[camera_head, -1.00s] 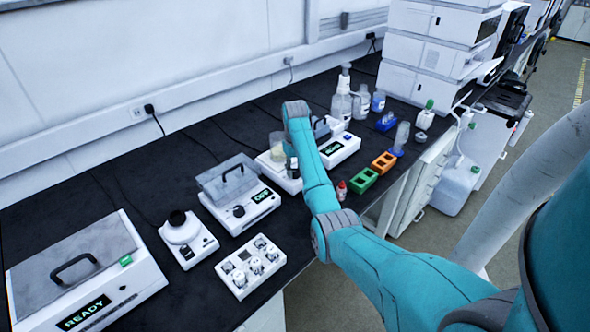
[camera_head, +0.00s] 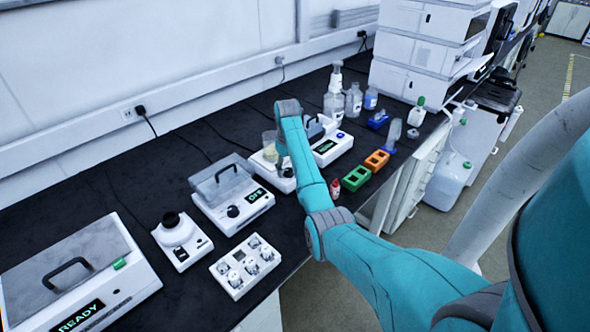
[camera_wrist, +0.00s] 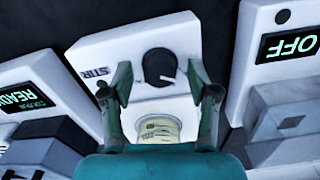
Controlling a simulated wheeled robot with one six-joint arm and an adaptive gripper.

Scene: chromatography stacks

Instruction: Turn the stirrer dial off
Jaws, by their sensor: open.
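The stirrer (camera_wrist: 105,50) is a white box marked STIR in the wrist view. Its round black dial (camera_wrist: 158,66) has a white pointer mark angled to the lower right. A beaker with pale yellow contents (camera_wrist: 158,131) stands on the stirrer, below the dial in this view. My gripper (camera_wrist: 158,72) is open, one finger on each side of the dial; I cannot tell whether they touch it. In the head view the stirrer (camera_head: 260,164) and beaker (camera_head: 269,142) show beside my arm, which hides most of the dial area and the gripper.
A lidded device reading OFF (camera_head: 232,193) stands left of the stirrer, and one reading READY (camera_head: 335,147) right. Bottles (camera_head: 335,103) stand behind. Green (camera_head: 356,178) and orange (camera_head: 377,160) racks and a small red bottle (camera_head: 335,189) are near the front edge.

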